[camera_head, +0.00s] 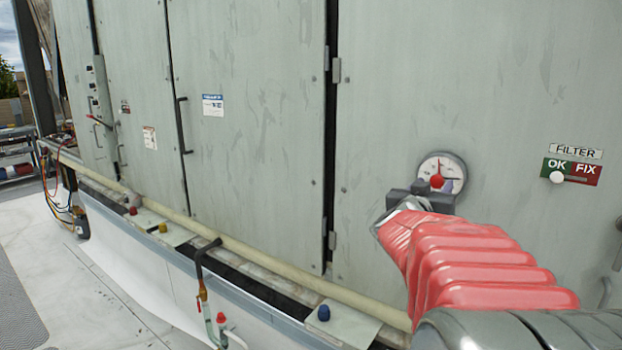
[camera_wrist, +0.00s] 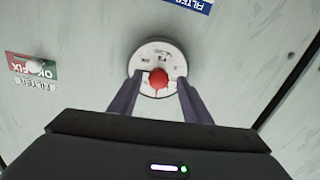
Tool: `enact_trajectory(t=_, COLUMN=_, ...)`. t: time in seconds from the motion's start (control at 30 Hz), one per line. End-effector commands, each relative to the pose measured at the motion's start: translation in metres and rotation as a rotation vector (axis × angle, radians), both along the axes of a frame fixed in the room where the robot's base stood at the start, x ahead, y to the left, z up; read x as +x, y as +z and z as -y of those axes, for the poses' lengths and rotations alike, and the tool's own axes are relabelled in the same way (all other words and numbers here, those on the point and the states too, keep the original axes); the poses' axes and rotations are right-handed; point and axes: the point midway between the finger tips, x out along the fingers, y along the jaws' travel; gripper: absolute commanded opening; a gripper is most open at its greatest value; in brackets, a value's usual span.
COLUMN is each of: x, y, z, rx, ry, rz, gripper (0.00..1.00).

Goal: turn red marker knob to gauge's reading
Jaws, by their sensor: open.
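The round white gauge (camera_head: 447,164) is mounted on the grey cabinet door, right of centre in the head view. It shows in the upper middle of the wrist view (camera_wrist: 160,48). The red marker knob (camera_head: 437,182) sits at the gauge's lower centre and is a red ball in the wrist view (camera_wrist: 158,79). My gripper (camera_wrist: 157,83) is open, with one dark finger on each side of the knob. I cannot tell whether either finger touches it. The dial's needle and figures are too small to read.
A FILTER slider plate (camera_head: 571,171) with OK in green and FIX in red is right of the gauge; its white knob (camera_head: 557,177) is under OK. A pale pipe (camera_head: 260,254) and a ledge with coloured caps run along the cabinet base. The door around the gauge is flat and clear.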

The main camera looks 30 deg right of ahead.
Motion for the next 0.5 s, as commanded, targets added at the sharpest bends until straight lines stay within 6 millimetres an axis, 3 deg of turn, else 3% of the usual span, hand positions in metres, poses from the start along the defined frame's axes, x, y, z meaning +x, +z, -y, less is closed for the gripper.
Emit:
enact_trajectory(t=0.2, x=0.0048, y=0.0001, z=0.0114, rx=-0.001, ry=-0.001, rz=0.000, gripper=0.44)
enact_trajectory(t=0.5, x=0.0051, y=0.0001, z=0.0121, rx=0.000, ry=-0.001, rz=0.000, gripper=0.43)
